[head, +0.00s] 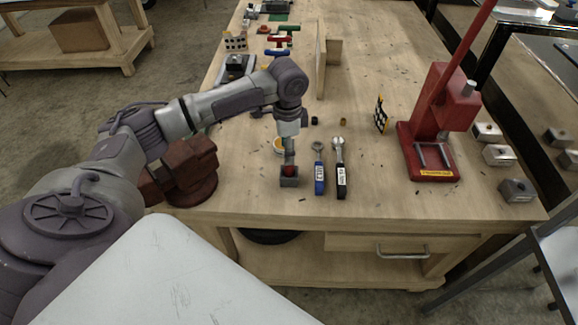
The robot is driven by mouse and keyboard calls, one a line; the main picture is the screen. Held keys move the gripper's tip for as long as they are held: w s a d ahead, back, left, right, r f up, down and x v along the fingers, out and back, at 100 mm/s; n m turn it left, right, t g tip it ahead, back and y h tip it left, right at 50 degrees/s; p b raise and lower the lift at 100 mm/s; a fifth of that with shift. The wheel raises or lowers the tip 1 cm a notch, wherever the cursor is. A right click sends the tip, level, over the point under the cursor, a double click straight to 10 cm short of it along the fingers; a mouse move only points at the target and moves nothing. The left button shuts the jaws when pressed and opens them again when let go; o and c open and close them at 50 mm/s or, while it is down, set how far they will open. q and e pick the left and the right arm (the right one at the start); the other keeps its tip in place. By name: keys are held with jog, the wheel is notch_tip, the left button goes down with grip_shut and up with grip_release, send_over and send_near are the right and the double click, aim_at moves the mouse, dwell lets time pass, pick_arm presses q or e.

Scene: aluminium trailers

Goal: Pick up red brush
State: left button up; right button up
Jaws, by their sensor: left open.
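My left gripper (289,158) points down over the near part of the wooden workbench and is open. Directly below it is a small grey block with a red part on top (289,171). The fingertips are very close to the red part; I cannot tell whether they touch it. The piece is too small to tell for sure whether it is the red brush. Another red-handled item (278,40) lies at the far end of the bench, between a green one and a blue one. My right gripper is out of view.
Two ratchet-like tools, blue (319,178) and black (340,180), lie just right of the gripper. A dark red vise (190,172) stands at the left edge. A red press (432,140) stands at the right. The bench (400,205) front is clear between tools and press.

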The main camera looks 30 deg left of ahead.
pick_arm(q)
notch_tip(320, 180, down, 4)
jog(key=shift+w+d+r+p, duration=0.1)
jog(key=shift+d+p, duration=0.05)
jog(key=shift+p, duration=0.65)
jog(key=shift+f, duration=0.6)
jog(key=c, duration=1)
jog(key=shift+c, duration=0.2)
jog(key=shift+r, duration=0.15)
jog(key=shift+r+b, duration=0.3)
jog(key=shift+r, duration=0.2)
notch_tip(320, 180, up, 3)
jog(key=shift+f+b, duration=0.1)
jog(key=shift+b, duration=0.45)
jog(key=s+d+r+b, duration=0.2)
jog(key=d+r, duration=0.5)
jog(key=d, duration=0.4)
jog(key=shift+s+d, duration=0.15)
jog(key=shift+d, duration=0.05)
